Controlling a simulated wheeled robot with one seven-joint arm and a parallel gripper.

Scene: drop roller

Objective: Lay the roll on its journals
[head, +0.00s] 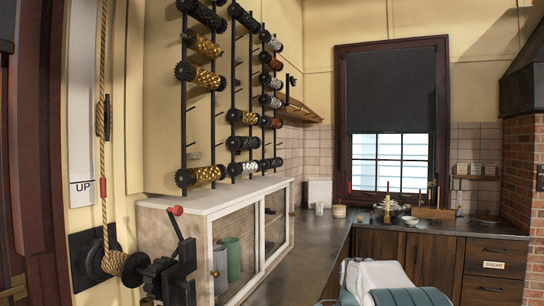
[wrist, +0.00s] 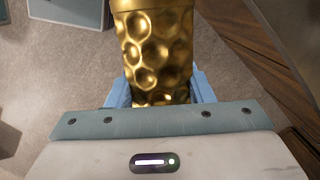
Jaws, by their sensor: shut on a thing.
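A gold roll (wrist: 155,45) with round dimples fills the upper middle of the wrist view. My gripper (wrist: 160,95) is shut on it, with a blue finger on each side. The roll's far end runs out of the picture, and the roll does not show in the head view. A black machine frame (head: 172,272) with a red-knobbed lever stands at the lower left of the head view. I cannot make out its bearing seats for the journals. The held roll's position relative to that frame cannot be told.
Several dark, gold and silver rolls (head: 203,77) hang on wall racks above a white-topped glass cabinet (head: 215,198). A rope (head: 103,150) hangs at the left. A dark counter (head: 322,235) runs along the back, holding a wooden box (head: 434,212). Brown floor shows beneath the roll.

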